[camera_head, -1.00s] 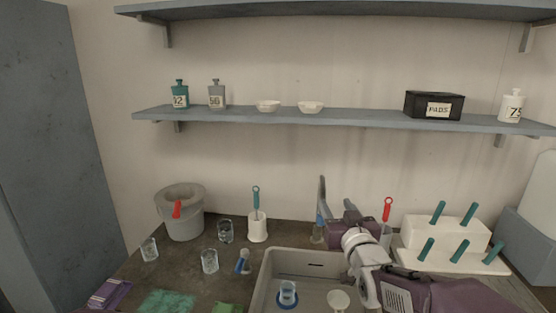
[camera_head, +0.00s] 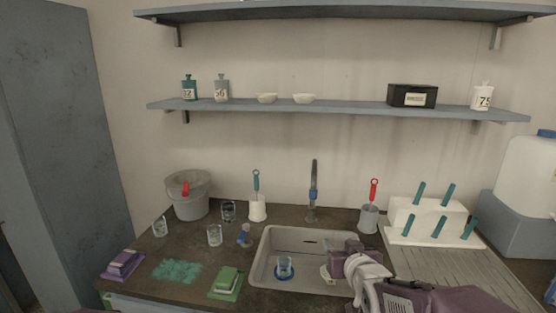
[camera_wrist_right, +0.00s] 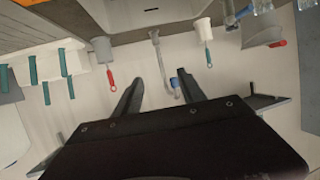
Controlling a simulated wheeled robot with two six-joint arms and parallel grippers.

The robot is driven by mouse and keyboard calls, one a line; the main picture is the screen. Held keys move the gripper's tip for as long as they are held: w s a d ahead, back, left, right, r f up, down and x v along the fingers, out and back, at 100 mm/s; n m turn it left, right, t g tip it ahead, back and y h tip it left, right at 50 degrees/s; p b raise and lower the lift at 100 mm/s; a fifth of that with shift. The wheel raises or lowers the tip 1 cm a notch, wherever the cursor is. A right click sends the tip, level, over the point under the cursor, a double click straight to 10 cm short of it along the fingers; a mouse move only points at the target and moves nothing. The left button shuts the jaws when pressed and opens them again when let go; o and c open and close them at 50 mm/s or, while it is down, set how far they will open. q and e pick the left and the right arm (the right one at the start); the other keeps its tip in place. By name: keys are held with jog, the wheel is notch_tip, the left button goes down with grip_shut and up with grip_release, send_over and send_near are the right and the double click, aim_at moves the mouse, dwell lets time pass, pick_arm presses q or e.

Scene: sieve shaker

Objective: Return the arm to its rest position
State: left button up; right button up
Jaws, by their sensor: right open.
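My right arm comes in from the lower right in the head view, and its gripper (camera_head: 336,262) is above the right part of the sink (camera_head: 262,262). In the right wrist view the two dark fingers of this gripper (camera_wrist_right: 160,92) stand apart with nothing between them. That view looks past the fingers at the wall, the tap (camera_wrist_right: 157,50) and the brushes. My left gripper is not in view.
A brush holder (camera_head: 368,219) and white rack (camera_head: 402,238) with teal handles are to the right. Glasses, sponges and a bucket (camera_head: 188,198) are left.

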jog(key=s+d+f+g+b, duration=0.1)
jog(key=s+f+g+b, duration=0.2)
jog(key=f, duration=0.5)
jog(key=s+f+g+b, duration=0.1)
jog(key=s+f+g, duration=0.2)
jog(key=s+f, duration=0.4)
jog(key=s+d+f+g+b, duration=0.1)
jog(key=s+f+g+b, duration=0.45)
jog(key=s+f, duration=0.95)
notch_tip(320, 180, up, 21)
jog(key=g+p, duration=0.1)
jog(key=p, duration=2)
jog(key=shift+s+m+h+p, duration=0.15)
jog(key=shift+m+h+p, duration=0.25)
